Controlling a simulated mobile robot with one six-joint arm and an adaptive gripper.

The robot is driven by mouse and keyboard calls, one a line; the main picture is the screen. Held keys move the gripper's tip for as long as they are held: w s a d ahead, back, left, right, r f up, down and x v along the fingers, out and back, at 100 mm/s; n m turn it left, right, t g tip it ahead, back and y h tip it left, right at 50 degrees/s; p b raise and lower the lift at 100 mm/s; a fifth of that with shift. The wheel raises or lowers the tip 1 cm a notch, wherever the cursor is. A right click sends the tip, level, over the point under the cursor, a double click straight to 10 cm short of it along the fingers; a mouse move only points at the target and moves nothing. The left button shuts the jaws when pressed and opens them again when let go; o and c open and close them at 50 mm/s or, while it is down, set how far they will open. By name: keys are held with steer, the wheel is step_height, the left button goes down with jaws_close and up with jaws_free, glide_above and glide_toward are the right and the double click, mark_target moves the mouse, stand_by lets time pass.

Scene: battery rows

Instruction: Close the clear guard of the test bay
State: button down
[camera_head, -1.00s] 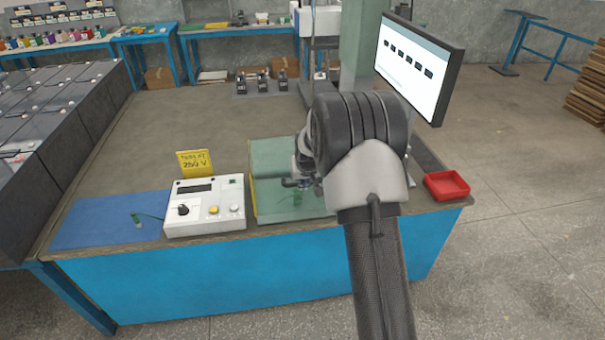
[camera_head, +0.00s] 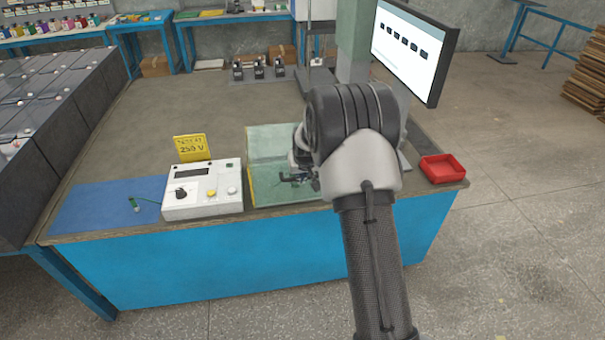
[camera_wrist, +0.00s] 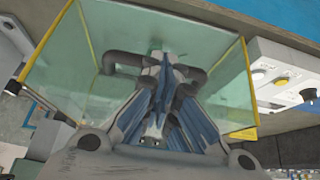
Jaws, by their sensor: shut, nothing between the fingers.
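The test bay's clear guard (camera_head: 268,143) is a green-tinted see-through cover with yellow edging, right of the white tester in the head view. One pane stands at the back and another lies lower at the front. In the wrist view its tinted panes (camera_wrist: 225,88) and yellow edges surround my fingers on several sides. My gripper (camera_head: 296,180) is shut and empty, low over the front of the bay; it also shows in the wrist view (camera_wrist: 158,68). I cannot tell whether the fingers touch the guard or how far it is tilted. My arm hides its right side.
The white tester (camera_head: 203,190) with a yellow 250 V sign (camera_head: 191,148) stands close on the left. A blue mat (camera_head: 92,212) lies further left. A red tray (camera_head: 442,169) and a monitor (camera_head: 410,50) are on the right. The bench behind is mostly clear.

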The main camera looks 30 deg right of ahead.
steer(key=s+a+r+p, duration=0.1)
steer(key=s+a+r, duration=0.3)
steer(key=s+r, duration=0.35)
steer(key=s+a+r+n+p, duration=0.1)
steer(key=s+a+r, duration=0.3)
steer(key=s+r, duration=0.3)
steer(key=s+a+r+p, duration=0.2)
steer(key=s+a+r, duration=0.25)
steer(key=r, duration=0.35)
steer(key=s+a+r+n, duration=0.1)
steer(key=s+a, duration=0.2)
steer(key=s, duration=0.8)
steer(key=s+a+r+n+g+y, duration=0.1)
steer(key=s+a+r, duration=0.1)
steer(key=s, duration=0.9)
steer(key=shift+s+a+r+y, duration=0.2)
steer(key=shift+a+r+y, duration=0.1)
steer(key=shift+a, duration=0.3)
